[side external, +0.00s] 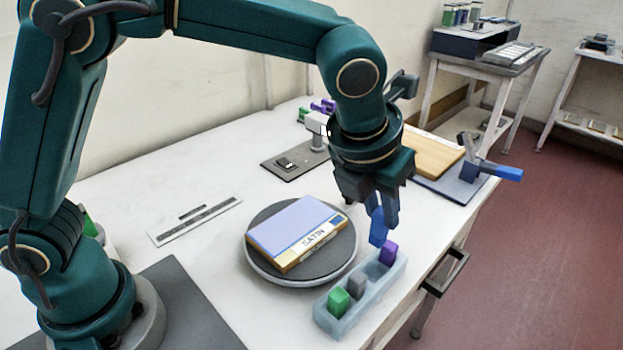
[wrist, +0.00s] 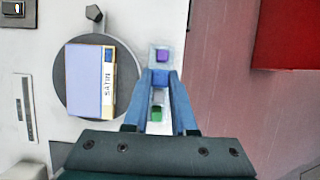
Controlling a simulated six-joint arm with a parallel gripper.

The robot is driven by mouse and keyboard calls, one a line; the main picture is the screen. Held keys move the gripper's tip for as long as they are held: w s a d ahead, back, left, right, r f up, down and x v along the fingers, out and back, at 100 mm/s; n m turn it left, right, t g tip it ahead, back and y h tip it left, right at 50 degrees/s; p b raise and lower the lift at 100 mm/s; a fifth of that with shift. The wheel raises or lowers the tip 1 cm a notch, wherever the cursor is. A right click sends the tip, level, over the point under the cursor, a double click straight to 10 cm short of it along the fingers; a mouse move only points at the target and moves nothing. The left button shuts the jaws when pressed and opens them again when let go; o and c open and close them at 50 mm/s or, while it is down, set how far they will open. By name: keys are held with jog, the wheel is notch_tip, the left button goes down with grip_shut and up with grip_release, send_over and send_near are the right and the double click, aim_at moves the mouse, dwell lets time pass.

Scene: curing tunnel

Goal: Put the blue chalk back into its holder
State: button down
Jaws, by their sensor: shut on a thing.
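The blue chalk (side external: 378,235) is a small blue block between the fingertips of my gripper (side external: 384,218), which is shut on it. It also shows between the fingers in the wrist view (wrist: 160,77). The holder (side external: 375,302) is a long pale blue-grey block with slots at the table's front right edge. It carries a green chalk (side external: 338,301), a grey chalk (side external: 357,284) and a purple chalk (side external: 388,251). An empty slot shows between grey and purple. The blue chalk hangs just above and behind this part of the holder; the exact gap is unclear.
A round turntable (side external: 292,285) bearing a lilac SATIN box (side external: 300,232) stands left of the holder. A ruler-like plate (side external: 195,218) lies farther left. A clamp with a blue handle (side external: 500,172) and a wooden board (side external: 430,153) are behind. A drawer handle (side external: 445,273) projects below the table edge.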

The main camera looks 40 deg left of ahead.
aim_at(376, 247)
jog(key=shift+s+d+f, duration=0.15)
jog(key=shift+s+d, duration=0.1)
jog(key=shift+s, duration=0.05)
jog(key=shift+f, duration=2.25)
jog(key=shift+f, duration=0.1)
jog(key=shift+f, duration=0.5)
jog(key=shift+f, duration=0.2)
jog(key=shift+f, duration=0.35)
